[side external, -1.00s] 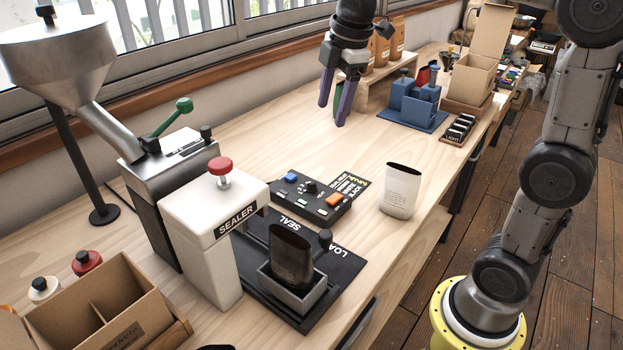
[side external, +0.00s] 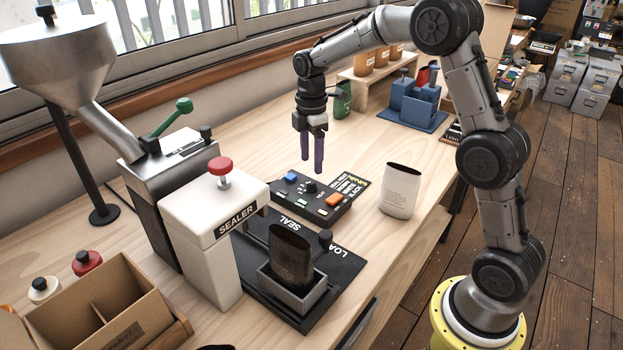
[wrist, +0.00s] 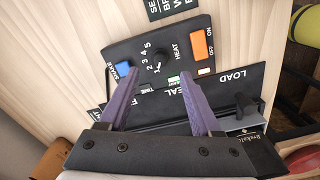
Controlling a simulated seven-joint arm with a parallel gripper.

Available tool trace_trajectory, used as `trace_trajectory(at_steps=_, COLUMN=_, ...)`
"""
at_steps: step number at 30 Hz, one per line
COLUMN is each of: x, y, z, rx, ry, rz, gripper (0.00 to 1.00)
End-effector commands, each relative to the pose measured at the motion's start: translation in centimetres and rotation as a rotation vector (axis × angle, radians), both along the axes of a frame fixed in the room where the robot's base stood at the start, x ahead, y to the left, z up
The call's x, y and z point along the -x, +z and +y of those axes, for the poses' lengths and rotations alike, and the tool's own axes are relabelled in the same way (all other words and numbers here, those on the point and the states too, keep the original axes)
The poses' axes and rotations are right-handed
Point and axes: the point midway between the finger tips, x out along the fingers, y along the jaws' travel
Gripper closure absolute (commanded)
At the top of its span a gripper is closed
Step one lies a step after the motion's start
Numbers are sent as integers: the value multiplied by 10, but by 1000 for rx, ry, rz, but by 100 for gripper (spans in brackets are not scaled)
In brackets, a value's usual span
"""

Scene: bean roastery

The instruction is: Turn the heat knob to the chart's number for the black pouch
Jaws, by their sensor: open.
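The heat knob (side external: 311,187) is a small black dial on the dark control panel (side external: 289,201). In the wrist view the knob (wrist: 160,64) sits by an arc of numbers 1 to 5; its pointer setting is too small to read surely. The chart (side external: 350,186) is a black card behind the panel; its black row shows, but the number is not legible. The black pouch (side external: 290,256) stands upright in the sealer's grey tray (side external: 294,296). My gripper (side external: 312,165) is open and empty, fingers pointing down above the panel near the knob, apart from it.
The panel also has a blue button (wrist: 124,68) and an orange switch (wrist: 202,43) flanking the knob. The white sealer (side external: 213,225) stands left of the panel, a white pouch (side external: 401,190) to its right.

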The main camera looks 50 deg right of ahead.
Motion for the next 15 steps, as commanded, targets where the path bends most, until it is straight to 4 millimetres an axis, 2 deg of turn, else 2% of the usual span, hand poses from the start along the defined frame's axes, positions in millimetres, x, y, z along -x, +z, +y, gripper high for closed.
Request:
trace_trajectory(at_steps=1, x=1, y=-11, z=0, rx=-1, ry=0, rz=5, gripper=35)
trace_trajectory(at_steps=6, x=1, y=-40, z=0, rx=-1, ry=0, rz=4, gripper=35)
trace_trajectory(at_steps=10, x=1, y=-56, z=0, rx=0, ry=0, rz=3, gripper=35)
trace_trajectory(at_steps=15, x=0, y=-65, z=0, rx=0, ry=0, rz=1, gripper=35)
